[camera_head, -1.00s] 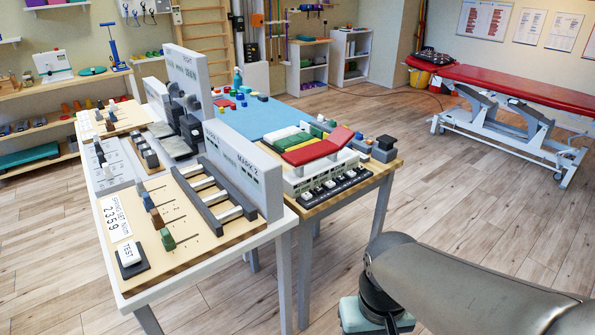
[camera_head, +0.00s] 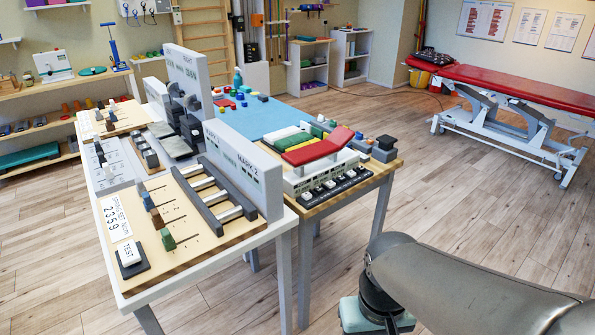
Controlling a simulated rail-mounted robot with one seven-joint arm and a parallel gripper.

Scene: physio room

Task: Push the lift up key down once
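A dark key strip (camera_head: 336,188) with several raised keys lies along the front edge of the wooden table, below a model couch with a red top (camera_head: 318,147). The key markings are too small to read, so I cannot tell which is the lift up key. My grey arm enters at the lower right and bends down at a dark joint. A pale teal part (camera_head: 361,318) below that joint looks like part of my arm. My gripper's fingers do not show, and nothing of mine touches the keys.
A white-framed table on the left holds a panel with a TEST key (camera_head: 129,253), sliders and grey rails (camera_head: 216,199). An upright MARK 2 board (camera_head: 243,172) stands between it and the key strip. A red treatment couch (camera_head: 520,88) stands at the back right. The floor between is clear.

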